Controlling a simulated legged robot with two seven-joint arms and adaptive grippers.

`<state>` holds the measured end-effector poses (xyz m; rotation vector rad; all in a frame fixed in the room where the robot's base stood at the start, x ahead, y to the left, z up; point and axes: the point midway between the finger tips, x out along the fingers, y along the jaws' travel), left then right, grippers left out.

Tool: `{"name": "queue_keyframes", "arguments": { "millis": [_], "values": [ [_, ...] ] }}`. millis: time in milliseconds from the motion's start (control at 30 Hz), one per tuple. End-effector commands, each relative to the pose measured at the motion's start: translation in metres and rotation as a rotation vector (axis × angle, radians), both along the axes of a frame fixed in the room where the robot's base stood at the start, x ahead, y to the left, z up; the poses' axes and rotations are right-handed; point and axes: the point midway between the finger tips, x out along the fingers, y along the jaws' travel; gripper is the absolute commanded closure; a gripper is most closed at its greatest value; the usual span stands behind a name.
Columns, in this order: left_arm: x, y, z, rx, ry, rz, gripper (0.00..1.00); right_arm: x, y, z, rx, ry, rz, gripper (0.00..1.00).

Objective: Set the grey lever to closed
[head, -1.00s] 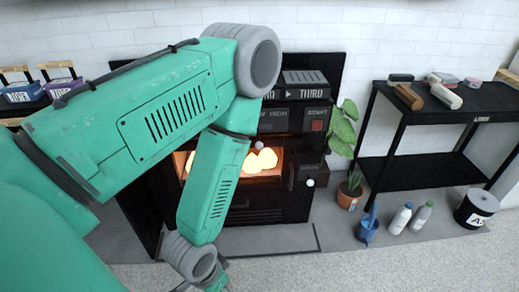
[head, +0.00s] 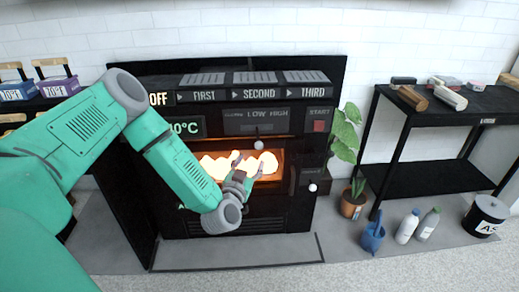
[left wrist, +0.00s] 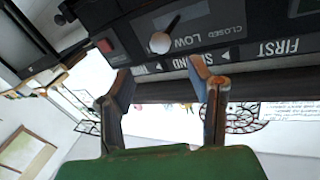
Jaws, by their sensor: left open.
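The lever (head: 259,138) with a pale grey ball knob is on the black furnace front, under the LOW and HIGH labels. In the left wrist view the lever's round knob (left wrist: 160,42) is close to the LOW mark, with the CLOSED mark to its right in that turned picture. My left gripper (head: 250,163) is in front of the glowing window, just below the knob. In the left wrist view its two fingers (left wrist: 160,80) are spread, with nothing between them, and the knob is beyond their tips. My right gripper is not in view.
A second pale knob (head: 313,187) is at the furnace's lower right. A red START button (head: 319,126) is above it. A potted plant (head: 351,205) and a black shelf (head: 436,180) stand to the right. Blue and purple boxes (head: 58,87) are at the left.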

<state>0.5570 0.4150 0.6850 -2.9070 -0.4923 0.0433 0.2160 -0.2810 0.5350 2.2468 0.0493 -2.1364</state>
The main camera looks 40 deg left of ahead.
Motion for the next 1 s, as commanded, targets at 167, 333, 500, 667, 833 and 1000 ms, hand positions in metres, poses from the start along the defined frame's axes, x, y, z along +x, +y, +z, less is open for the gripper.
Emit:
{"name": "queue_keyframes", "arguments": {
  "millis": [167, 333, 500, 667, 833, 1000],
  "values": [
    [0.038, 0.015, -0.003, -0.002, -0.001, 0.003, 0.53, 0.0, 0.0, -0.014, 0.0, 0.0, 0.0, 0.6],
    [0.068, 0.025, -0.003, -0.002, 0.0, 0.001, 0.53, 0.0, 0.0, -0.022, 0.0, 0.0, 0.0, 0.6],
    [0.086, 0.03, -0.002, -0.002, 0.002, -0.001, 0.53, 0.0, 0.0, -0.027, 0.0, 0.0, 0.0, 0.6],
    [0.093, 0.032, -0.001, -0.001, 0.003, -0.001, 0.53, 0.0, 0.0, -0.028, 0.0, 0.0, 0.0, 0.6],
    [0.093, 0.032, -0.001, -0.002, 0.003, -0.001, 0.53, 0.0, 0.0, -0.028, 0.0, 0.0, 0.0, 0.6],
    [0.093, 0.032, -0.001, -0.002, 0.003, -0.001, 0.88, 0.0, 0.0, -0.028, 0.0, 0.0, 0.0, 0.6]
  ]
}}
